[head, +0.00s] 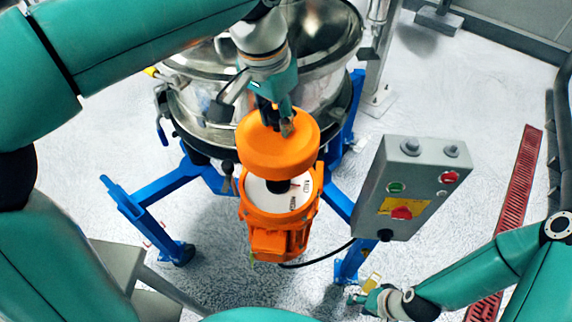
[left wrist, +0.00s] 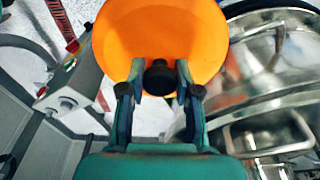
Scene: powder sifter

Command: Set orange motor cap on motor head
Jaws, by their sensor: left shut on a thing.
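The orange motor cap (head: 262,152) is a round disc held above the orange motor (head: 270,242) in the head view. My left gripper (head: 280,125) is shut on the cap's black knob, which sits between its fingers in the left wrist view (left wrist: 159,77). The cap (left wrist: 160,30) fills the top middle there. The motor head (head: 262,199) is a white round face with markings; the cap is above and a little behind it and hides its far part. A dark piece shows between them.
The steel sifter bowl (head: 325,75) stands close behind the cap on a blue frame (head: 160,190). A grey control box (head: 410,180) with buttons stands to the right of the motor. A black cable runs from the motor toward it. Speckled floor is open on the left.

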